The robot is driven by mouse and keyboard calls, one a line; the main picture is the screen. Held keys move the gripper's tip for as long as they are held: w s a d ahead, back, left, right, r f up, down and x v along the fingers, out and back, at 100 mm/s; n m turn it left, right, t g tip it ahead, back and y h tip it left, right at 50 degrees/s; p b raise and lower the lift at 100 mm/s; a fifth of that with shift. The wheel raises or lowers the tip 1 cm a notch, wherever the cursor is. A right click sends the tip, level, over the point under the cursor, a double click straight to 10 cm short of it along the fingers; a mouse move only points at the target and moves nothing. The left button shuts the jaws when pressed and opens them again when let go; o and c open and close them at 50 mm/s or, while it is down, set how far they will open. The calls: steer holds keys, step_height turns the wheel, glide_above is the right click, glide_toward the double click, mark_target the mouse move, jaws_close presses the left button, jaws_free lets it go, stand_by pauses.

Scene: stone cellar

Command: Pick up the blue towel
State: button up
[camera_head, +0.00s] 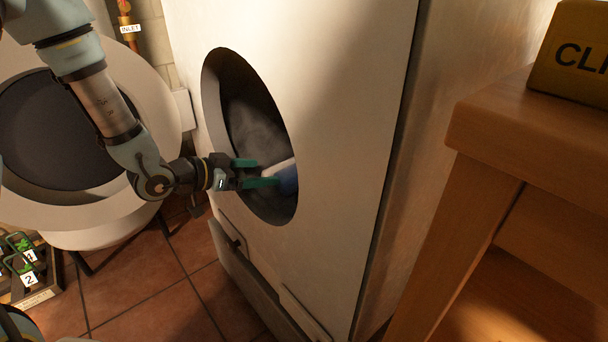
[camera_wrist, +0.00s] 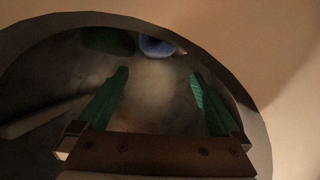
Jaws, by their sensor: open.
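The blue towel (camera_head: 287,180) lies inside the round opening of a white machine, partly cut off by the opening's rim. In the wrist view, a small blue patch (camera_wrist: 157,46) shows at the top, beyond my fingers and roughly centred between them. My gripper (camera_head: 265,172) reaches into the opening with its green fingers apart. The fingertips are close to the blue towel in the head view; I cannot tell whether they touch it. In the wrist view, the space between my fingers (camera_wrist: 159,75) is empty.
The white machine (camera_head: 335,120) has a round rim around my gripper. A dark green item (camera_wrist: 107,40) lies in the drum, left of the blue patch. A pale bar (camera_head: 277,171) shows beside the towel. A wooden table (camera_head: 530,140) bears a yellow box (camera_head: 572,60) at right.

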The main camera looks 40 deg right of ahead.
mark_target(287, 173)
steer(key=x, duration=0.4)
steer(key=shift+f+b, duration=0.1)
steer(key=shift+b, duration=0.25)
steer(key=shift+s+f+b+x, duration=0.15)
steer(key=shift+b+x, duration=0.3)
steer(key=shift+x, duration=0.9)
steer(key=shift+s+f+b+x, duration=0.15)
steer(key=shift+b+x, duration=0.25)
steer(key=shift+x, duration=0.9)
steer(key=shift+a, duration=0.1)
steer(key=shift+c, duration=0.2)
steer(key=shift+r, duration=0.1)
steer(key=c, duration=1.3)
